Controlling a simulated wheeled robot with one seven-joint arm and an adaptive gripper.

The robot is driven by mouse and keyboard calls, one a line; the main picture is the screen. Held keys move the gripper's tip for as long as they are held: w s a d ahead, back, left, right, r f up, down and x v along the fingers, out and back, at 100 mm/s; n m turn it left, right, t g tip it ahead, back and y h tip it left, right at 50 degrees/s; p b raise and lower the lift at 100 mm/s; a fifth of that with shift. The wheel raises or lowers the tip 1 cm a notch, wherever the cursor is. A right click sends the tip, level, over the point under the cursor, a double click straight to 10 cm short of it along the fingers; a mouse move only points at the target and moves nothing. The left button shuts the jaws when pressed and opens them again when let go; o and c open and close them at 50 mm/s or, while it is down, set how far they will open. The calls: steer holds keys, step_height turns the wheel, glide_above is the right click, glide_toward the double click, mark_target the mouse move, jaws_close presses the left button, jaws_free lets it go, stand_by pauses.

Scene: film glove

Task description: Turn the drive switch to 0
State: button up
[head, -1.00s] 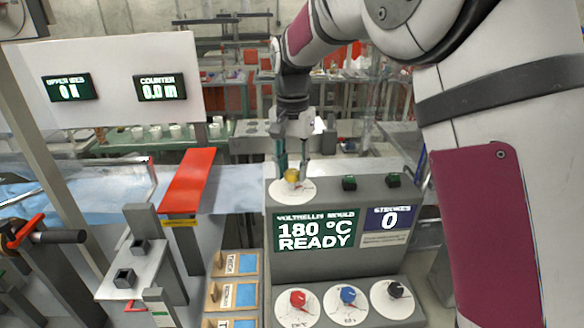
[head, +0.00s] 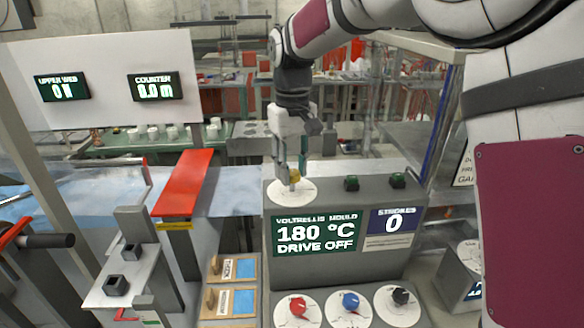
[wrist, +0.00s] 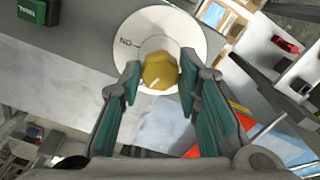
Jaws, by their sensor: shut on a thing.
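The drive switch is a yellow knob (head: 294,175) on a round white dial (head: 279,192), on top of the grey machine housing at its left end. The knob (wrist: 160,70) also shows in the wrist view with a pale pointer mark, and a label on the dial reads "NO" or "ON" upside down. My gripper (head: 291,172) points down at the switch, with its teal-padded fingers on either side of the knob, shut on it. The machine's screen (head: 316,234) reads "VOLTRELLIS MOULD 180 °C DRIVE OFF".
Two dark green buttons (head: 374,182) sit right of the switch. Red (head: 298,306), blue (head: 350,301) and black (head: 401,296) knobs are on the lower panel. A strokes display (head: 394,222) reads 0. A red plate (head: 185,182) stands to the left.

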mark_target(292, 172)
steer(key=shift+n, duration=1.2)
steer(key=o, duration=1.1)
steer(key=shift+o, duration=0.2)
step_height(292, 172, up, 12)
